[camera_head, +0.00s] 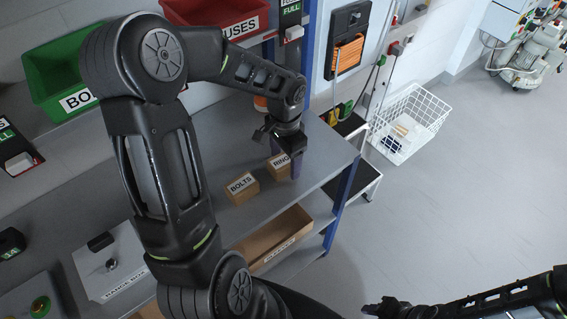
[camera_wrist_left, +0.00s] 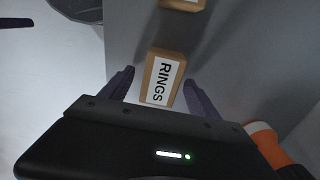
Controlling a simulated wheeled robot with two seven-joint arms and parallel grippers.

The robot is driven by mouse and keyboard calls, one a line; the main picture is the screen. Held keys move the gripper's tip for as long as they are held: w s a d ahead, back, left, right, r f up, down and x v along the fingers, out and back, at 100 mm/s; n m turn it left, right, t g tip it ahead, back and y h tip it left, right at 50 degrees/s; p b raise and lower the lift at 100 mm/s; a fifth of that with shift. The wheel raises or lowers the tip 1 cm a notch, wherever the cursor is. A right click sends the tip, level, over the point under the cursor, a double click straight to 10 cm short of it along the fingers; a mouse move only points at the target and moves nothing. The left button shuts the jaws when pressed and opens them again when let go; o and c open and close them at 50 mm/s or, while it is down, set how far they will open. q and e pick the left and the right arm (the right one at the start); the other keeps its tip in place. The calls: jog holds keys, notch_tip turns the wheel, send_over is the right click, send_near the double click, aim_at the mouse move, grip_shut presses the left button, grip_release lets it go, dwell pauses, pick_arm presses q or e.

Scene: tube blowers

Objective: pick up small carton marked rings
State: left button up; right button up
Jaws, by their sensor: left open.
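The small rings carton (camera_head: 279,165) is a brown box with a white label, standing on the grey shelf top near its right end. In the left wrist view the rings carton (camera_wrist_left: 162,79) lies between the two fingers, with a gap showing on each side. My left gripper (camera_head: 287,160) is open and points down over the carton, partly hiding it in the head view. Its purple fingers also show in the left wrist view (camera_wrist_left: 160,92). My right arm shows at the lower right, with its gripper (camera_head: 377,308) at the bottom edge, too unclear to read.
A bolts carton (camera_head: 243,188) stands just left of the rings carton. An orange-capped thing (camera_wrist_left: 262,137) is close to the gripper's right side. A long open box (camera_head: 270,240) sits on the lower shelf. Green (camera_head: 47,72) and red (camera_head: 210,12) bins are behind.

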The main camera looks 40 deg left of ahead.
aim_at(285, 159)
pick_arm(q)
jog(key=shift+c, duration=0.3)
jog(key=c, duration=1.4)
jog(key=shift+c, duration=0.2)
notch_tip(285, 159, up, 10)
jog(key=shift+r+b, duration=0.1)
jog(key=shift+b, duration=0.2)
dwell(0.5)
